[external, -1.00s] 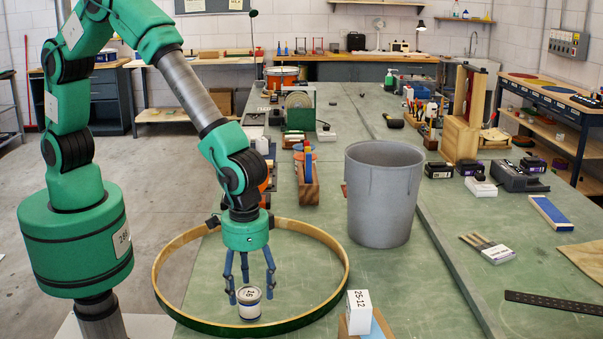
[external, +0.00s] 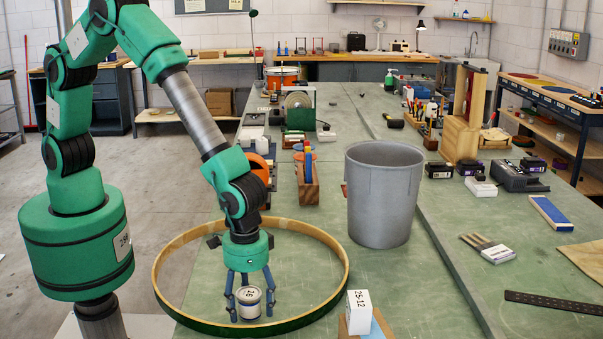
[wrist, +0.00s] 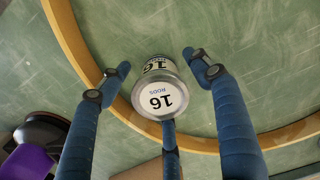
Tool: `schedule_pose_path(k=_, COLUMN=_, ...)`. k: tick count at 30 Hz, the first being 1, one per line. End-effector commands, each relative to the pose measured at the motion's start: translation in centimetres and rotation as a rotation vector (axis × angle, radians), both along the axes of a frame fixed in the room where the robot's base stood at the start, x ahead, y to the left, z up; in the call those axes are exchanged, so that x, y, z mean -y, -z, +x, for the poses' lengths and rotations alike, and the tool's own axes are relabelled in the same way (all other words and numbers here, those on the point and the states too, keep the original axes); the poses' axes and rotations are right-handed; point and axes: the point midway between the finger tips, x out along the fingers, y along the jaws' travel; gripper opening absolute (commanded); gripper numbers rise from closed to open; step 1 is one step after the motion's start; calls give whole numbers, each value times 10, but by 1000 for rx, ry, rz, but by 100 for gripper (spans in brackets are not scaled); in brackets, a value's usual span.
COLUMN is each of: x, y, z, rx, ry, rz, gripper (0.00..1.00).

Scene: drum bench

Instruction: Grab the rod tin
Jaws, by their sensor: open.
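The rod tin (external: 249,303) is a small round tin with a white label reading 16. It stands on the green bench inside a large wooden hoop (external: 342,262), near the hoop's front edge. In the wrist view the tin (wrist: 160,99) shows its lid, marked 16 RODS. My gripper (external: 250,295) points down over the tin with its blue fingers open and spread around it. In the wrist view the fingers of my gripper (wrist: 157,85) stand to the left, right and below the tin, with gaps at left and right. I cannot tell whether the lower finger touches it.
A white box (external: 358,312) marked 25-12 stands just right of the hoop's front. A tall grey bin (external: 384,195) stands behind on the right. The hoop's interior is otherwise bare.

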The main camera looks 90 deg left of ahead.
Motion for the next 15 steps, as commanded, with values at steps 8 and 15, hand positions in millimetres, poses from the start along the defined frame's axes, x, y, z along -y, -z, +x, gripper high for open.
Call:
schedule_pose_path(k=8, x=0, y=0, z=0, rx=0, ry=0, rz=0, gripper=64)
schedule_pose_path(k=15, x=0, y=0, z=0, rx=0, ry=0, rz=0, gripper=38)
